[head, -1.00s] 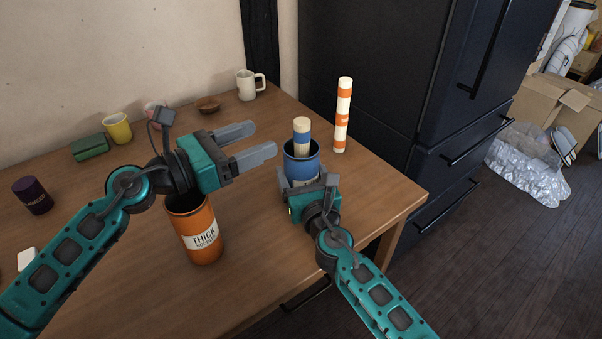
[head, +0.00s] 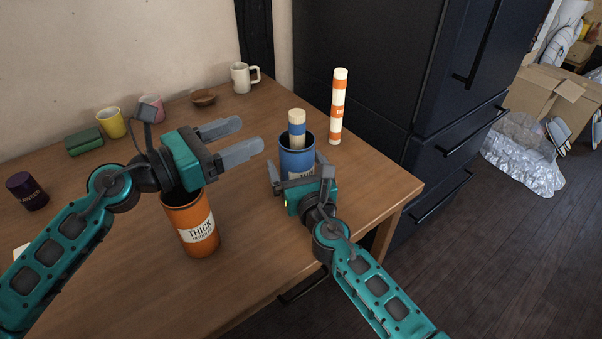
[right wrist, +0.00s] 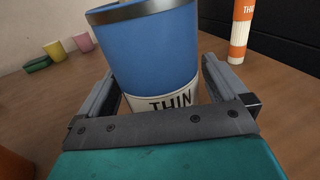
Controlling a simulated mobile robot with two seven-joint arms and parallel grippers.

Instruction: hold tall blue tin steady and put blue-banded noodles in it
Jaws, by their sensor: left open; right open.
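The tall blue tin (head: 297,161) stands upright on the table, and its label reads "THIN" in the right wrist view (right wrist: 155,50). The blue-banded noodles (head: 297,125) stand in the tin, their pale top sticking out above the rim. My right gripper (head: 303,178) is at the near side of the tin. Its open fingers reach along both sides of the tin in the right wrist view; I cannot tell if they touch it. My left gripper (head: 240,139) is open and empty, left of the tin and above the table.
An orange tin (head: 192,223) stands below my left gripper. Orange-banded noodles (head: 338,107) stand upright behind the blue tin, to the right. A white mug (head: 241,78), small bowl (head: 203,97), pink cup (head: 152,107), yellow cup (head: 112,123), green box (head: 84,141) and purple tin (head: 27,190) stand farther back.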

